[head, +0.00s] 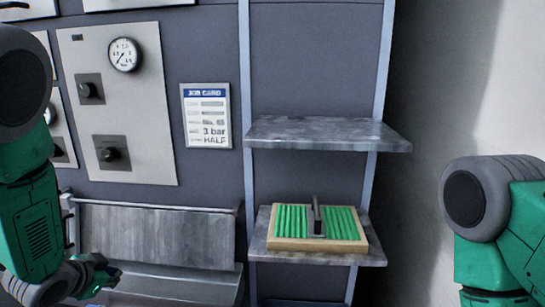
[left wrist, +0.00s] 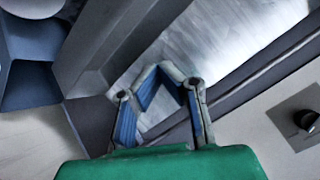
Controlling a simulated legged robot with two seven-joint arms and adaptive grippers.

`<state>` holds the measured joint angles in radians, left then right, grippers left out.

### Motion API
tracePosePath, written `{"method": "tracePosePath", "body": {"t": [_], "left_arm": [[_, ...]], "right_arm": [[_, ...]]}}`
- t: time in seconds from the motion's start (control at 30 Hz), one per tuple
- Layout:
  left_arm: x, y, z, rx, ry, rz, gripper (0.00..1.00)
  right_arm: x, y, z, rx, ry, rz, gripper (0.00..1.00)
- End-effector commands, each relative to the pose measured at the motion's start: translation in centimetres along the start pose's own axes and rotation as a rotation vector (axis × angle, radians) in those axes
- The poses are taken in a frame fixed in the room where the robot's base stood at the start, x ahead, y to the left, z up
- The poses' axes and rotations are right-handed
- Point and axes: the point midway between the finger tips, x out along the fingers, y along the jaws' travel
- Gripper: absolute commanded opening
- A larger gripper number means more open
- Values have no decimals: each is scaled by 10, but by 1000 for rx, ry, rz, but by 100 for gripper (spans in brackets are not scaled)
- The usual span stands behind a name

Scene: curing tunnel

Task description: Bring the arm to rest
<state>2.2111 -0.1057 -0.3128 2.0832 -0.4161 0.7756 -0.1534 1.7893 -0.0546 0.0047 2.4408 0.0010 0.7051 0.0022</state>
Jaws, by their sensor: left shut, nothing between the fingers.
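My left arm comes in at the left edge of the head view, green with dark grey joints. Its gripper (head: 103,272) is low at the left, in front of the metal trough below the control panel. In the left wrist view the left gripper (left wrist: 163,68) shows its blue-padded fingers drawn together with nothing held. Part of my right arm (head: 490,215) shows at the right edge of the head view; its gripper is out of the picture.
A control panel (head: 145,110) carries a gauge (head: 124,54) and dark knobs. A job card (head: 206,116) reads 3 bar, HALF. A wooden tray with green strips (head: 275,244) sits on the lower shelf (head: 372,258). The upper shelf (head: 325,133) is empty.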

Motion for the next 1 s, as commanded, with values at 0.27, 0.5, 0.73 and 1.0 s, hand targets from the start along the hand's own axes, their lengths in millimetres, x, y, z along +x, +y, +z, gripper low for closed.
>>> {"method": "tracePosePath", "body": {"t": [0.27,0.5,0.73,1.0], "left_arm": [[-10,163,153,-294,-334,160,0],[-69,271,246,-480,-630,240,0],[-104,308,276,-545,-759,262,0],[-104,309,277,-546,-762,262,0]], "right_arm": [[26,0,1,0,0,0,40],[41,0,2,0,0,0,40],[46,0,2,0,0,0,40],[46,0,2,0,0,0,40]]}}
